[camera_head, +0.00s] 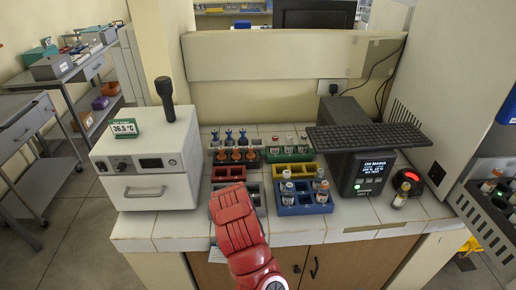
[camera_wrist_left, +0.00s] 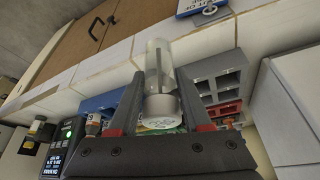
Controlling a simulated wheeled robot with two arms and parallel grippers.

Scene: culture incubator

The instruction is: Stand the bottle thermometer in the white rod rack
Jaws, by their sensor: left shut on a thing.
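My left arm (camera_head: 238,232) reaches in from the bottom of the head view, over the counter's front edge; its fingers are hidden there. In the left wrist view my left gripper (camera_wrist_left: 160,92) is shut on a clear glass bottle with a pale round cap (camera_wrist_left: 161,108), which I take for the bottle thermometer. The bottle lies between the two dark fingers, cap toward the camera. It cannot be seen in the head view. I cannot pick out a white rod rack with certainty. My right gripper is not in view.
A blue rack (camera_head: 305,209) with several vials stands right of my arm, beside red and grey racks. A white incubator box (camera_head: 150,160) stands left. A dark device (camera_head: 352,165), a loose vial (camera_head: 401,195) and a red-lit puck (camera_head: 408,180) stand right. Counter is bare near the front edge.

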